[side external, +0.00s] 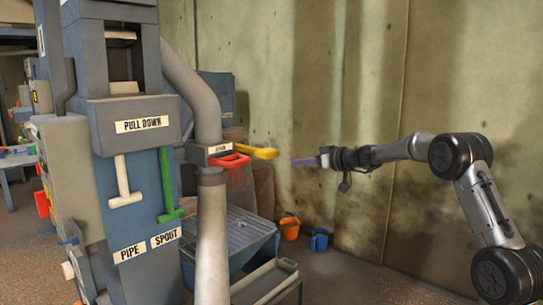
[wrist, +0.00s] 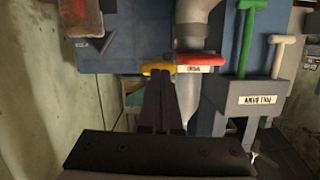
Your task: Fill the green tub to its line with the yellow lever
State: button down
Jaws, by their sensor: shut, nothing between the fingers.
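The yellow lever (side external: 265,153) sticks out to the right from the pipe joint in the side view, beside a red handle (side external: 235,160). In the wrist view the yellow lever (wrist: 156,69) lies just beyond my fingertips, left of the red handle (wrist: 191,59). My gripper (side external: 299,162) is shut and empty, to the right of the yellow lever in the side view with a gap between them. In the wrist view my gripper (wrist: 160,80) overlaps the lever's lower edge; contact cannot be told there. I see no green tub in either view.
The grey-blue machine carries a white T-handle (side external: 124,182) and a green T-handle (side external: 167,187), under a "PULL DOWN" panel (side external: 140,124). A grey tray (side external: 265,283) stands low in front. An orange bucket (side external: 289,229) and a blue bucket (side external: 320,240) stand by the wall.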

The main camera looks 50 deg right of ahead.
notch_tip(320, 180, up, 10)
jog(key=w+n, duration=0.1)
jog(key=shift+w+d, duration=0.15)
send_over(274, 152)
notch_tip(274, 152, down, 2)
jog(key=shift+f, duration=0.25)
notch_tip(274, 152, down, 3)
jog(key=shift+r, duration=0.15)
jog(key=shift+f, duration=0.65)
